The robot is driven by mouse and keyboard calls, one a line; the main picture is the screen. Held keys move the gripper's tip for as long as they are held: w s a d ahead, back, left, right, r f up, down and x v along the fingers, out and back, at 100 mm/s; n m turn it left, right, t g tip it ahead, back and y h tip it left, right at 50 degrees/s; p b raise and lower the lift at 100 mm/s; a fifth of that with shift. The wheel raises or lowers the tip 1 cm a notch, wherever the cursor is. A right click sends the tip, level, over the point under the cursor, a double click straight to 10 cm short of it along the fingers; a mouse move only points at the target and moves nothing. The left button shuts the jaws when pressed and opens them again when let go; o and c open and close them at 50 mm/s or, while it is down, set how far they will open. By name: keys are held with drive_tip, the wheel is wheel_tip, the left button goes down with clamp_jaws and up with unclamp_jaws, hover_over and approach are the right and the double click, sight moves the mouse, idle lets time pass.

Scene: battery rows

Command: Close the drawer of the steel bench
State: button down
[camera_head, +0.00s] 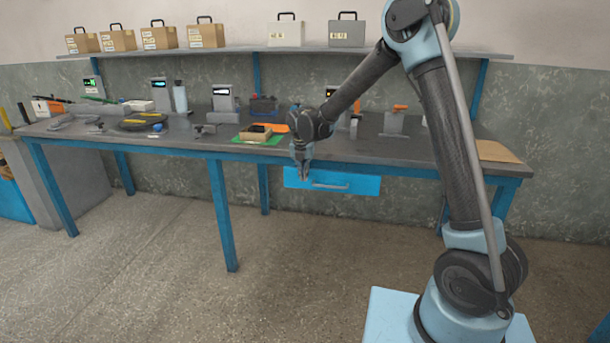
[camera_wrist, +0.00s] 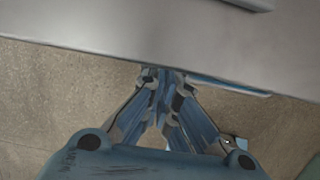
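The steel bench (camera_head: 180,150) has a dark grey top and blue legs. Its blue drawer (camera_head: 360,184) hangs under the top, with a grey bar handle (camera_head: 330,186) on its front. In the wrist view, a narrow blue strip of the drawer (camera_wrist: 235,86) shows past the bench edge (camera_wrist: 90,45). How far out the drawer stands is hard to tell. My gripper (camera_head: 304,177) points down in front of the drawer's left part, near the handle's left end. In the wrist view, its fingers (camera_wrist: 162,78) come together with nothing seen between them. Contact with the drawer cannot be told.
A green mat with a tan box (camera_head: 256,133) lies on the bench left of my arm. Tools and small devices stand along the top. A shelf (camera_head: 250,50) with several cases runs above. The floor (camera_head: 330,265) in front of the drawer is clear.

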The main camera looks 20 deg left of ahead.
drive_tip(key=s+r, duration=0.6)
drive_tip(key=r, duration=0.4)
drive_tip(key=s+d+r+m, duration=0.2)
drive_tip(key=d+m, duration=0.4)
drive_tip(key=d, duration=0.5)
drive_tip(key=s+d+r+m, duration=0.2)
drive_tip(key=d+m, duration=0.3)
drive_tip(key=d, duration=0.6)
drive_tip(key=s+d+r+m, duration=0.15)
drive_tip(key=d+m, duration=0.45)
drive_tip(key=d, duration=0.6)
drive_tip(key=s+d+f+m, duration=0.5)
drive_tip(key=s+d+m, duration=0.3)
drive_tip(key=s+m, duration=0.1)
drive_tip(key=s+d+f+m, duration=0.6)
drive_tip(key=s+d+m, duration=0.3)
drive_tip(key=s+m, duration=0.1)
drive_tip(key=shift+s+f+m+g, duration=0.25)
drive_tip(key=shift+s+m+g, duration=0.05)
drive_tip(key=shift+s, duration=0.45)
drive_tip(key=shift+d, duration=0.1)
